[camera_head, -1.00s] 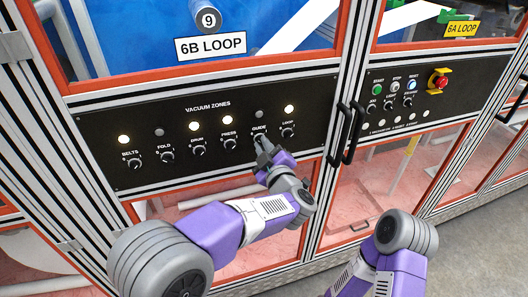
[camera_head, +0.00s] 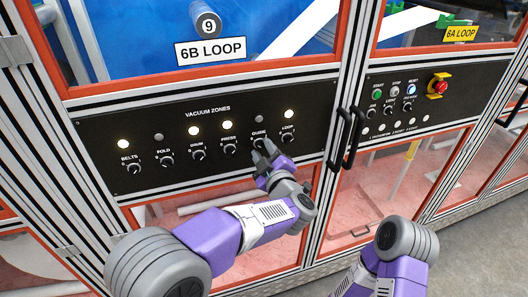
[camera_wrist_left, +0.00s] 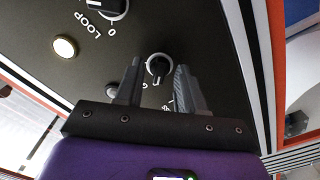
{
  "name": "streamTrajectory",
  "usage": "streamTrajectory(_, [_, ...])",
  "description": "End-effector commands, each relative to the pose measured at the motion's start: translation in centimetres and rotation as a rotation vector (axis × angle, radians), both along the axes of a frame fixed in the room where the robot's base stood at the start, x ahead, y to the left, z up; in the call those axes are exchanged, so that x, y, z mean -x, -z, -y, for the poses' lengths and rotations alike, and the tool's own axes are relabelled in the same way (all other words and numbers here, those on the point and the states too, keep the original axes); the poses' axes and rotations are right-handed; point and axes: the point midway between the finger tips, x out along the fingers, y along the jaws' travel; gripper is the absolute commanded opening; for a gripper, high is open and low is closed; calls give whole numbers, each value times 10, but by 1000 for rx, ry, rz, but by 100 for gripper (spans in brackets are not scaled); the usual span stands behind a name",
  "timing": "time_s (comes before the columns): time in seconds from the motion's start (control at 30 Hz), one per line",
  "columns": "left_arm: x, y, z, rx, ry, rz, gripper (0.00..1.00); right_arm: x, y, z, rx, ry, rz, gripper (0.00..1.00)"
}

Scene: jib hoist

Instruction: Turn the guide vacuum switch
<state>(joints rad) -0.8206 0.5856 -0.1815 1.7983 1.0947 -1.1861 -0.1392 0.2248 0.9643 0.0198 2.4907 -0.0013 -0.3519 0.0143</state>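The guide vacuum switch (camera_head: 258,143) is a small black knob under the word GUIDE on the black vacuum zones panel (camera_head: 97,176). The lamp above it (camera_head: 258,122) is dark. My left gripper (camera_head: 264,151) is open at this switch, with fingers pointing at the panel. In the left wrist view the switch (camera_wrist_left: 158,66) shows between the two spread fingertips (camera_wrist_left: 159,70); a gap shows around the knob, and I cannot tell whether either finger touches it. Part of the switch is hidden in the head view. My right arm shows at the lower right, but its gripper is out of view.
The loop switch (camera_head: 288,135) sits close to the right and the press switch (camera_head: 229,146) to the left. Black door handles (camera_head: 345,138) stick out right of the panel. A second panel with a red emergency button (camera_head: 441,87) is farther right.

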Motion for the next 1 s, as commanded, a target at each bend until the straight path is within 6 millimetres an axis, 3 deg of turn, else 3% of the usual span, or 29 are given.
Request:
streamTrajectory(0.17, [9, 0, 4, -1, 2, -1, 39, 0, 0, 0, 0, 0, 0, 39])
streamTrajectory(0.4, [47, 0, 16, -1, 4, 0, 39, 0, -2, 0, 0, 0, 0, 39])
streamTrajectory(0.6, [69, -1, 23, 1, 1, 0, 39, 0, -3, 0, 0, 0, 0, 39])
streamTrajectory(1.0, [72, 0, 23, 0, 0, 0, 39, 0, -3, 0, 0, 0, 0, 39])
